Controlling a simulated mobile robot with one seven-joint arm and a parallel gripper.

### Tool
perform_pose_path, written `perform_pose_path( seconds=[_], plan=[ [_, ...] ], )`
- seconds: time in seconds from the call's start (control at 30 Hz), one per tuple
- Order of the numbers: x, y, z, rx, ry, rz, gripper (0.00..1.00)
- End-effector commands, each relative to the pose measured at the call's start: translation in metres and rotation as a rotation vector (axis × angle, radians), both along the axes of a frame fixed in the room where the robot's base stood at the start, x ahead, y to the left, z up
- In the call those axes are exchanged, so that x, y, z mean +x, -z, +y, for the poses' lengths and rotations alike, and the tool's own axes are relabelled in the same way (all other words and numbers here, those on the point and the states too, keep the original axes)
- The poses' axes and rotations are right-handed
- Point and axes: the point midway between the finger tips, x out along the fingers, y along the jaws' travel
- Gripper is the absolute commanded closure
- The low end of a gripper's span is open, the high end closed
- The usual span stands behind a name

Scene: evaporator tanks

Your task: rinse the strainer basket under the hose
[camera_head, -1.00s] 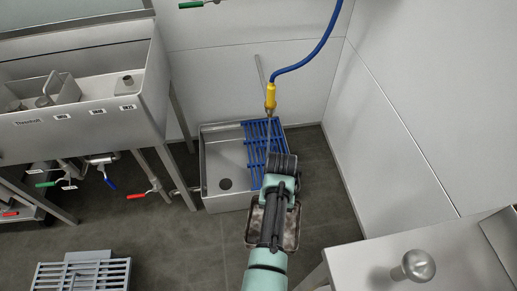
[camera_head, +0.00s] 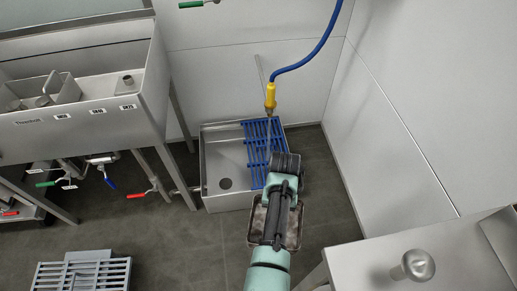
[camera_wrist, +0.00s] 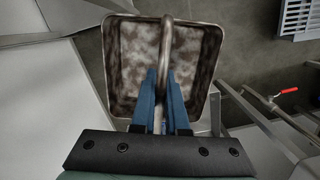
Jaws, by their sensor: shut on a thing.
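My gripper (camera_wrist: 161,88) is shut on the curved metal handle (camera_wrist: 165,45) of the strainer basket (camera_wrist: 122,70). The basket's inside is blotched brown and whitish. In the head view the basket (camera_head: 293,232) hangs below my arm, which hides its middle and the fingers. The blue hose (camera_head: 313,55) hangs from above, with a yellow nozzle (camera_head: 270,95) over the floor basin. The basket is apart from the nozzle, nearer to me and lower in the picture.
The steel floor basin (camera_head: 228,203) has a drain and a blue grate (camera_head: 256,140) on its right part. A steel tank with valves (camera_head: 85,130) stands left. A steel worktop (camera_head: 440,255) with a round knob is at lower right. A grey slatted grate (camera_head: 82,274) lies at lower left.

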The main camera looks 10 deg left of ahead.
Motion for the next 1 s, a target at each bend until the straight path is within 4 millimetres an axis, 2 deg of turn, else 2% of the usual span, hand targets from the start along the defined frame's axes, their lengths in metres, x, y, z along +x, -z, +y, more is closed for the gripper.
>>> perform_pose_path(
  seconds=[0.4,1.0],
  plan=[
    [-0.0017,-0.0005,0.0074,0.000,-0.001,-0.002,1.00],
    [0.0009,-0.0006,-0.0007,0.000,0.000,-0.001,1.00]
  ],
)
